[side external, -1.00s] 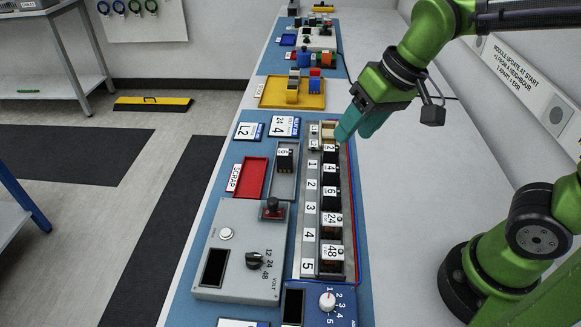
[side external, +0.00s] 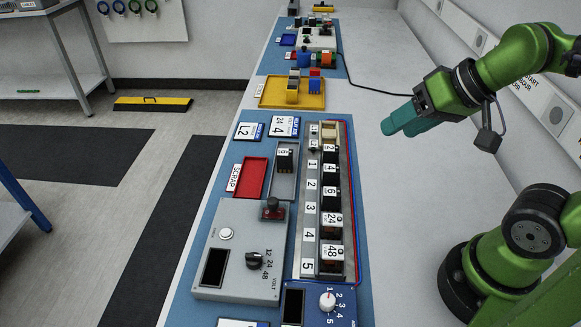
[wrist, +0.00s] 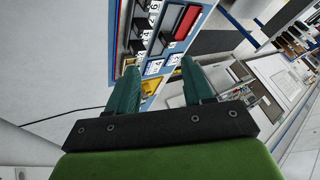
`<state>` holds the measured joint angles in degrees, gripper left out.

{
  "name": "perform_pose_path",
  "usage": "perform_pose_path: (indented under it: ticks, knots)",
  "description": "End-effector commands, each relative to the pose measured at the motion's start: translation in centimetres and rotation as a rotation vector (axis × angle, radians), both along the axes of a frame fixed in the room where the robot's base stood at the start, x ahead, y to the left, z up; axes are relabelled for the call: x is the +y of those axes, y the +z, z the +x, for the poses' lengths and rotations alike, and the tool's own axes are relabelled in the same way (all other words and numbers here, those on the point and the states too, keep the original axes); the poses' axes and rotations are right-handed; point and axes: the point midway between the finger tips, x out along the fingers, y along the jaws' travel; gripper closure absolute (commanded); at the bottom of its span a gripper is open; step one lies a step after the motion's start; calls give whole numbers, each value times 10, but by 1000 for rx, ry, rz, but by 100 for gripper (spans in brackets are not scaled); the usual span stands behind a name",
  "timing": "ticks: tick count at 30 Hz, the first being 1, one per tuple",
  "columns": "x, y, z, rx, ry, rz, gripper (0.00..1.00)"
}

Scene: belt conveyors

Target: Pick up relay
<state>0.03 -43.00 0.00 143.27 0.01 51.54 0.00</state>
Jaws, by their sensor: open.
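Several black relays with white number labels sit in a column in the slotted grey rack (side external: 309,224). The lowest is the 48 relay (side external: 333,262), with the 24 relay (side external: 332,229) above it. Another black relay (side external: 285,158) stands alone in a grey tray (side external: 283,186) left of the rack. My gripper (side external: 394,131) is open and empty, with teal fingers, in the air right of the rack's upper end. In the wrist view my gripper (wrist: 157,65) has its two fingers apart with nothing between them; the rack and trays show beyond, small and tilted.
A red scrap tray (side external: 252,177) lies left of the grey tray. A grey volt box (side external: 238,275) with a knob and a blue dial box (side external: 318,303) stand at the near end. A yellow tray (side external: 272,97) with blocks is farther back. The pale bench right of the rack is clear.

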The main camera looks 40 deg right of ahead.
Motion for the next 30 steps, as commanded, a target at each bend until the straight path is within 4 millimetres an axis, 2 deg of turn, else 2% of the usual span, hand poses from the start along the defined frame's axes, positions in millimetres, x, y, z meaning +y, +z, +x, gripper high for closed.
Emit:
perform_pose_path:
  ticks: [11,15,16,25,30]
  knots:
    - [0,0,0,1,0,0,49]
    - [0,0,0,1,0,0,29]
    - [0,0,0,1,0,0,28]
    - [3,-4,0,16,14,-1,28]
    - [21,-17,13,104,118,-53,28]
